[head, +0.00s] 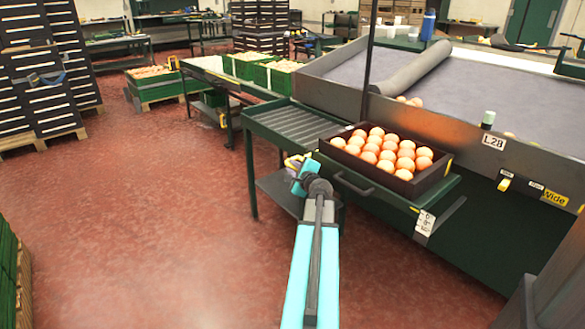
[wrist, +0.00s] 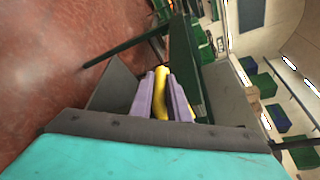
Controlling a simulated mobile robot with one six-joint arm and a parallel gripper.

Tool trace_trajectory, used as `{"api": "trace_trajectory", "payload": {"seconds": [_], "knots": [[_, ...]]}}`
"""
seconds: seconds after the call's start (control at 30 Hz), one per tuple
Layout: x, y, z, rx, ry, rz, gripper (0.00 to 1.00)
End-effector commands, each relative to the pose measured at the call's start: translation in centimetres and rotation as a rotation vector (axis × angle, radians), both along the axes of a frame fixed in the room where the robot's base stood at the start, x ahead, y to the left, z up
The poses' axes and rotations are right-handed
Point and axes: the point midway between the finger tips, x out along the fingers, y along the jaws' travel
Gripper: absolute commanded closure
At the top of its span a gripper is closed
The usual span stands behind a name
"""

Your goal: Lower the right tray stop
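My gripper (head: 299,170) is at the left end of the green roller table, beside the dark tray (head: 352,172) of oranges. A yellow piece (head: 291,161), which looks like the tray stop's handle, shows at my gripper. In the wrist view, the yellow piece (wrist: 161,95) lies between the two purple fingertips of my gripper (wrist: 165,97) and fills the gap between them. The fingers look shut on it. My gripper and arm hide the rest of the stop, so its height is unclear.
The roller table (head: 290,122) has bare rollers behind the tray. A large grey sorting bed (head: 450,85) stands to the right. Green crates (head: 276,78) stand at the back. Open red floor (head: 150,215) lies to the left.

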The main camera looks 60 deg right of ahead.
Motion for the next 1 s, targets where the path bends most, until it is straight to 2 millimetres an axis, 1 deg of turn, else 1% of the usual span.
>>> {"api": "trace_trajectory", "payload": {"seconds": [0.03, 0.1, 0.57, 0.77, 1.0], "knots": [[0.0, 0.3, -0.8, 0.007, 0.010, 0.008, 0.78], [0.0, 0.3, -0.8, 0.007, 0.009, 0.007, 0.68], [-0.4, 0.4, -0.3, 0.004, 0.004, 0.002, 0.68], [-1.4, 1.2, 0.1, 0.003, 0.004, 0.002, 0.68], [-3.4, 2.7, 0.6, 0.004, 0.003, 0.002, 0.68]]}}
